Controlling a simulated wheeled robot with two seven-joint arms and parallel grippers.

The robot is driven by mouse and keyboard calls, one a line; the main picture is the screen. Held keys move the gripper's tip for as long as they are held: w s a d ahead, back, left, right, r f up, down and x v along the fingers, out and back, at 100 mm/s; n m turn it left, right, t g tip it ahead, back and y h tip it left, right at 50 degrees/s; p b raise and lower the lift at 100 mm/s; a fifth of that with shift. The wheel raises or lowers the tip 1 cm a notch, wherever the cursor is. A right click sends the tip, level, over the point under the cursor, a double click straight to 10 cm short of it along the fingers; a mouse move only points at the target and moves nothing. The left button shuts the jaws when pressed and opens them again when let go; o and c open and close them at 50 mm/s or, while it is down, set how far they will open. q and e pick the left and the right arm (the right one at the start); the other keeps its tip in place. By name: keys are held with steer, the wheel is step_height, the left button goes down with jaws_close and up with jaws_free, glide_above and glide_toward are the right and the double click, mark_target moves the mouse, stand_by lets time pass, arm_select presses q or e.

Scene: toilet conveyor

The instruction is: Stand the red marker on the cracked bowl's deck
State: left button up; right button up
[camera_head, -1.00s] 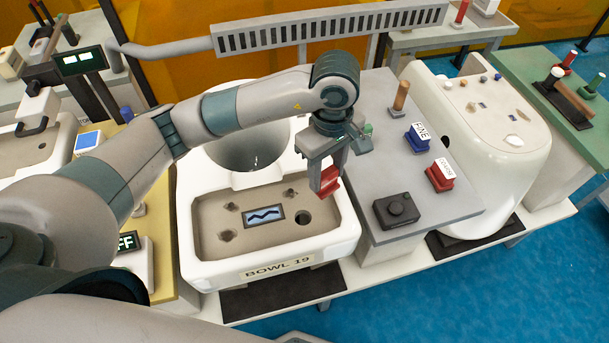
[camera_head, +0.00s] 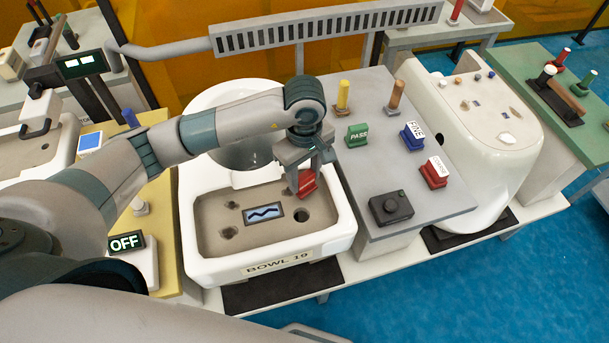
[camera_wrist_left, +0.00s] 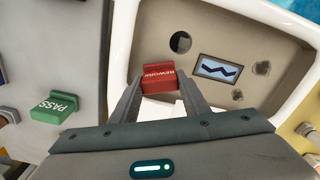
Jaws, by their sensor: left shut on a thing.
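The red marker (camera_head: 307,183), labelled REWORK in the left wrist view (camera_wrist_left: 159,77), is held between the fingers of my left gripper (camera_head: 304,172). The gripper is over the right rear part of the deck of bowl 19 (camera_head: 216,239). The deck is a tan recessed panel with a white rim, several holes and a small screen (camera_head: 263,213) showing a dark jagged line. I cannot tell whether the marker touches the deck. My right gripper is not in view.
A grey table (camera_head: 435,205) stands to the right with a green PASS block (camera_head: 357,135), a blue FINE block (camera_head: 413,136), another red block (camera_head: 435,172) and a black button box (camera_head: 391,208). Another white bowl unit (camera_head: 490,150) stands beyond. An OFF sign (camera_head: 127,242) is at left.

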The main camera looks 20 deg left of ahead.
arm_select(q)
steer(key=shift+f, duration=0.75)
steer(key=shift+f, duration=0.15)
steer(key=shift+f, duration=0.1)
steer(key=o, duration=1.1)
steer(key=shift+r, duration=0.2)
